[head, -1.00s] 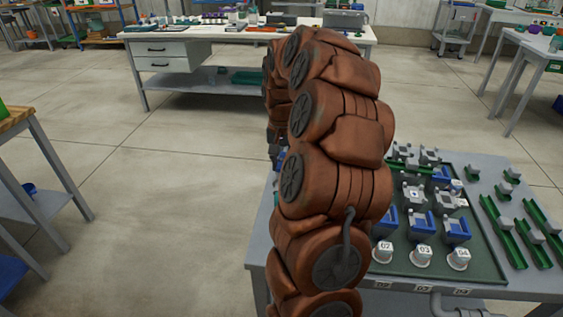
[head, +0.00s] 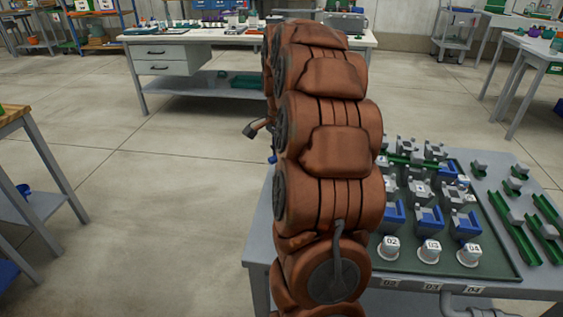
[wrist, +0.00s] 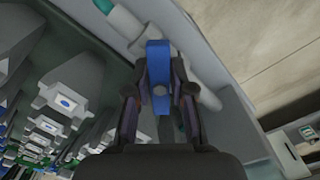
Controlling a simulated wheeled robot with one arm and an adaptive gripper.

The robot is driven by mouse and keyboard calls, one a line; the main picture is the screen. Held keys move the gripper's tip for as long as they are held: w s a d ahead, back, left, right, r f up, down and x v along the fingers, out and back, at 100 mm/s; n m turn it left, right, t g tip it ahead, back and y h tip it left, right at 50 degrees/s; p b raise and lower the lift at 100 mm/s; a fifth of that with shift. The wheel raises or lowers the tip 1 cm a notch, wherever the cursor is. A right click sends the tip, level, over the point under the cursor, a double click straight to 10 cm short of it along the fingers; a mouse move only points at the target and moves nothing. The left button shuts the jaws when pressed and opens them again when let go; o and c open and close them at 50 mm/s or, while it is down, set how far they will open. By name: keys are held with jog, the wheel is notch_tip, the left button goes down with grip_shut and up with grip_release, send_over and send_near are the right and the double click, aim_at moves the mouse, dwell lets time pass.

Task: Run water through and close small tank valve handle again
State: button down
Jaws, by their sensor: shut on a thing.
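In the wrist view, my gripper (wrist: 158,85) is shut on a blue valve handle (wrist: 157,58), with a dark finger on each side of it. The handle looks like a flat bar with a round boss and lies across the light-grey table edge. A pale pipe (wrist: 203,92) with a teal part runs behind it. In the head view, my brown arm hides the fingers and most of the handle area. A small dark wrist part and a bit of blue show at the arm's left side. Whether water flows cannot be seen.
The skid table (head: 258,235) holds a dark green tray (head: 450,262) with several grey-and-blue units and numbered white cups (head: 429,250). Green channels (head: 512,232) lie at right. A white workbench (head: 200,42) stands behind. The floor to the left is open.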

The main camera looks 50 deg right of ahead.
jog(key=m, duration=0.5)
jog(key=shift+m, duration=0.3)
jog(key=m, duration=0.3)
jog(key=shift+m+p, duration=0.55)
jog(key=shift+m, duration=0.65)
jog(key=c, duration=0.9)
grip_release()
jog(key=shift+c, duration=0.2)
notch_tip(320, 180, up, 10)
jog(key=p, duration=0.5)
